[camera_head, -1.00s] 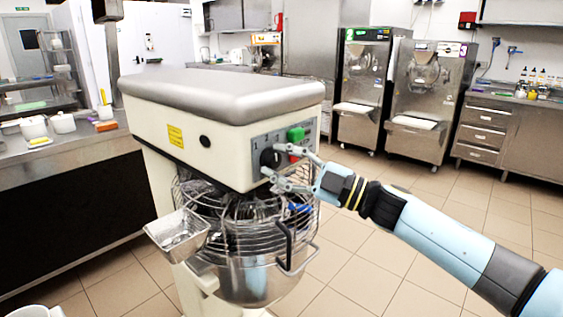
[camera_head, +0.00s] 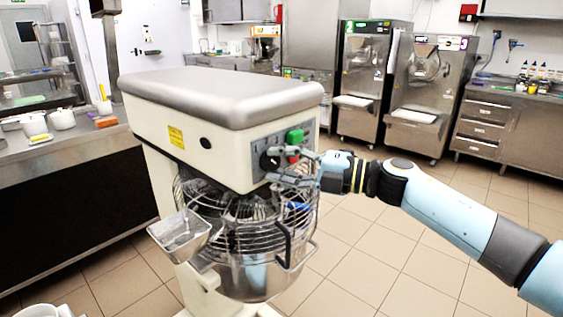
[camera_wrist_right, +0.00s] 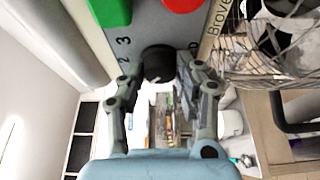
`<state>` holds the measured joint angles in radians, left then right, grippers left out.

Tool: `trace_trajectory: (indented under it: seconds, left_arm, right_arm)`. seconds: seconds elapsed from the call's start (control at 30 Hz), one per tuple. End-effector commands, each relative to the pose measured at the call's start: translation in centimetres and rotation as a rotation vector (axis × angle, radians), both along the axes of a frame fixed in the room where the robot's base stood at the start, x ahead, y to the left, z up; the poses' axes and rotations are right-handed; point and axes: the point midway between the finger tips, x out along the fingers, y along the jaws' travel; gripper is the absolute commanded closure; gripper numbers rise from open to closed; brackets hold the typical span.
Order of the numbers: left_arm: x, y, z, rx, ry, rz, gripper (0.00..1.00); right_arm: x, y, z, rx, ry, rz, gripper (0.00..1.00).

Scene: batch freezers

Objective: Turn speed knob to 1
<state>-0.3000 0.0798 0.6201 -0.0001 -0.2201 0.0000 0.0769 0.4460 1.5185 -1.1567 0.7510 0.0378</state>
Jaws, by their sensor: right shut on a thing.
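The black speed knob (camera_head: 269,160) sits on the grey control panel (camera_head: 257,147) at the front of the cream mixer (camera_head: 215,150). In the right wrist view the knob (camera_wrist_right: 158,62) is between the fingers of my right gripper (camera_wrist_right: 160,75), which is shut on it. The digits 3 and 2 show on the panel left of the knob; its exact pointer setting cannot be told. My right gripper (camera_head: 290,170) reaches the panel from the right in the head view. My left gripper is not in view.
A green button (camera_head: 295,136) and a red button (camera_head: 293,153) lie close beside the knob. The wire bowl guard (camera_head: 240,205) and the metal bowl (camera_head: 250,278) are just below. Open tiled floor (camera_head: 370,270) lies to the right; a counter (camera_head: 60,155) stands at left.

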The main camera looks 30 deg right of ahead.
Motion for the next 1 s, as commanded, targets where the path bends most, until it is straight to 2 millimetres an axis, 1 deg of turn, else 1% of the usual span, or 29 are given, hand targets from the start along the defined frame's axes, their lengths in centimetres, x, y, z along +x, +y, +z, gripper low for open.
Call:
trace_trajectory:
  seconds: [0.47,0.5,0.6,0.63,0.87,1.0]
  left_arm:
    - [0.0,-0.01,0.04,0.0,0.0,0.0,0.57]
    - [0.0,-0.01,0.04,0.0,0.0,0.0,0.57]
    - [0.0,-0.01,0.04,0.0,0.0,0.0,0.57]
    - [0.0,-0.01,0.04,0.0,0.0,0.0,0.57]
    - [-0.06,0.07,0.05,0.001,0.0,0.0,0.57]
    - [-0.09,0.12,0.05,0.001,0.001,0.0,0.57]
  right_arm:
    - [-0.05,0.02,-0.1,-0.013,-0.004,0.001,0.98]
    - [-0.05,0.03,-0.1,-0.013,-0.004,0.001,0.61]
    - [-0.04,0.02,-0.09,-0.013,-0.004,0.001,0.48]
    - [-0.03,0.02,-0.08,-0.012,-0.003,0.001,0.45]
    - [-0.04,-0.01,-0.05,-0.012,-0.004,0.0,0.45]
    - [-0.69,-0.62,-0.11,-0.014,-0.003,0.0,0.45]
